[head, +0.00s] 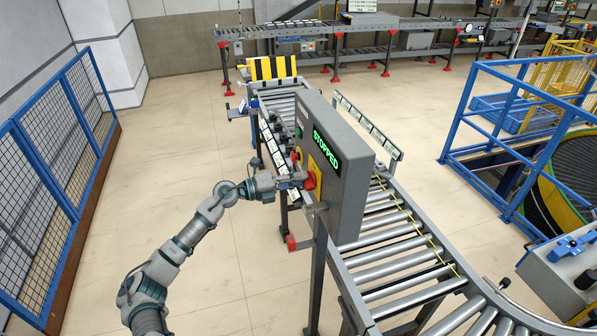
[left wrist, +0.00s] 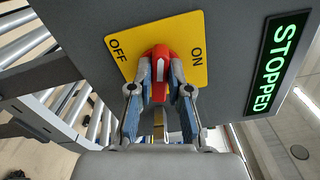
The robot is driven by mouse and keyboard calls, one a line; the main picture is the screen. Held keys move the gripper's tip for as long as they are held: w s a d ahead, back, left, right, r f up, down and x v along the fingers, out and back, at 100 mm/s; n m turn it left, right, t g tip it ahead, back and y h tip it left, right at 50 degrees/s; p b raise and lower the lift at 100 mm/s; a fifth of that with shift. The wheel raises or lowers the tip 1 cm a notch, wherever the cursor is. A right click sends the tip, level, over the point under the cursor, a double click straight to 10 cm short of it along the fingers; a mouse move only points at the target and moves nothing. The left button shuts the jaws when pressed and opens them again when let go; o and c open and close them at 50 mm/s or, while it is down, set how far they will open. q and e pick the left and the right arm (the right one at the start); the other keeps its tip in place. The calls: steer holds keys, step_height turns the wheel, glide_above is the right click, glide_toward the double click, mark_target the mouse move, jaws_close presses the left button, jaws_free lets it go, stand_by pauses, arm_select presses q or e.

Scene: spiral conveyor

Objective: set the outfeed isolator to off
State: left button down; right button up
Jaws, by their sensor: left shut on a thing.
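The outfeed isolator is a red rotary handle (left wrist: 160,62) on a yellow plate (left wrist: 190,35) marked OFF at the left and ON at the right in the left wrist view. The handle's visible end lies between the two labels; its exact setting I cannot tell. In the head view the yellow plate (head: 311,181) shows on the near side of a grey control box (head: 346,190). My left gripper (left wrist: 160,88) is shut on the red handle, one finger on each side; it also shows in the head view (head: 301,180). The fingers hide part of the handle. My right gripper is not in view.
A green display (head: 326,153) on the box reads STOPPED. A roller conveyor (head: 395,240) curves behind and below the box. A blue mesh fence (head: 60,150) stands at the left and blue railings (head: 500,140) at the right. The floor around my left arm is clear.

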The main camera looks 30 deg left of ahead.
arm_select(q)
steer(key=shift+w+a+n+p, duration=0.1)
steer(key=shift+a+n+p, duration=0.1)
steer(key=shift+n+p, duration=1.55)
steer(key=shift+f, duration=0.1)
steer(key=c, duration=1.3)
jaws_free()
steer(key=shift+o, duration=1)
steer(key=shift+f, duration=0.1)
steer(key=shift+w+a+f, duration=0.1)
steer(key=shift+w+a, duration=0.05)
